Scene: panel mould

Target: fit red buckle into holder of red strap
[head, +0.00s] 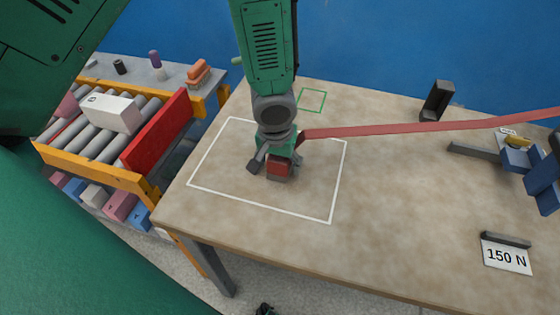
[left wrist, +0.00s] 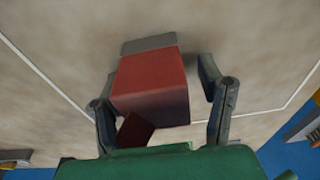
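A red block (head: 279,168) with a grey part at one end stands inside the white outline on the table; I cannot tell if it is the buckle or the holder. My left gripper (head: 275,165) is right over it. In the left wrist view the block (left wrist: 152,85) lies between the two fingers (left wrist: 158,95), with a gap at the right finger. A small dark red piece (left wrist: 135,130) shows close to the left finger. The red strap (head: 420,128) runs taut from beside the gripper to the right edge. My right gripper is not in view.
A black upright box (head: 437,100) stands behind the strap. A blue device (head: 520,158) is at the right, with a "150 N" sign (head: 506,255) in front. A roller conveyor (head: 100,130) with a red plate stands left. The table front is clear.

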